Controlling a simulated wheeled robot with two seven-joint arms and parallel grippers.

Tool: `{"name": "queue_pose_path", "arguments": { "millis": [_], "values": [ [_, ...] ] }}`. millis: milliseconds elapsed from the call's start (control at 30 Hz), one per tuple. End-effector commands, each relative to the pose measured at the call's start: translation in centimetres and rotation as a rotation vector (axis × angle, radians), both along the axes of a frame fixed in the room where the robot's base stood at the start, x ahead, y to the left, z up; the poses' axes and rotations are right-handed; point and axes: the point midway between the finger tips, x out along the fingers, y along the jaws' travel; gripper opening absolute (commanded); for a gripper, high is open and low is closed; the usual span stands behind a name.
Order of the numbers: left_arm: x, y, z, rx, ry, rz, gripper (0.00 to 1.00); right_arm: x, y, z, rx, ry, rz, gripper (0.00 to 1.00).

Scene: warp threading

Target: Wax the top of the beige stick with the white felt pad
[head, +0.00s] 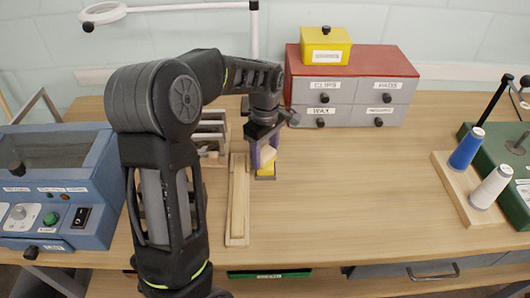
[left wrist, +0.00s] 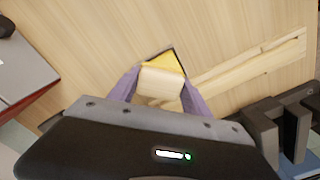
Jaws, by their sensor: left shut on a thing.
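My left gripper (head: 264,160) is shut on the white felt pad (head: 268,155), a cream-white block that shows between the purple fingers in the left wrist view (left wrist: 161,84). The pad is right over a yellow block (head: 265,170) in a small dark-edged holder, which also shows just beyond the pad in the wrist view (left wrist: 163,63). I cannot tell whether pad and yellow block touch. The beige stick (head: 238,196) lies lengthwise in a shallow wooden tray (head: 237,241) just left of the gripper. Its near part shows in the wrist view (left wrist: 235,68). My right gripper is not in view.
A red-topped drawer unit (head: 352,90) with labelled drawers stands behind the gripper, a yellow box (head: 325,47) on top. A blue machine (head: 60,190) is at the left. Blue (head: 467,149) and white (head: 491,187) thread spools stand at the right. The table's middle right is clear.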

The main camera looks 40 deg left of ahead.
Motion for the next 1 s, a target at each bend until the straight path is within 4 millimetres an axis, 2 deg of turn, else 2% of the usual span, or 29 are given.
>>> {"name": "queue_pose_path", "arguments": {
  "millis": [567,1000],
  "values": [
    [-0.1,0.0,0.0,-0.002,0.004,0.000,0.24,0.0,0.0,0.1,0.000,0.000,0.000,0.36],
    [0.0,0.0,3.6,0.000,0.001,-0.001,0.24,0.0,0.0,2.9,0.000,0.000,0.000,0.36]
  ]
}}
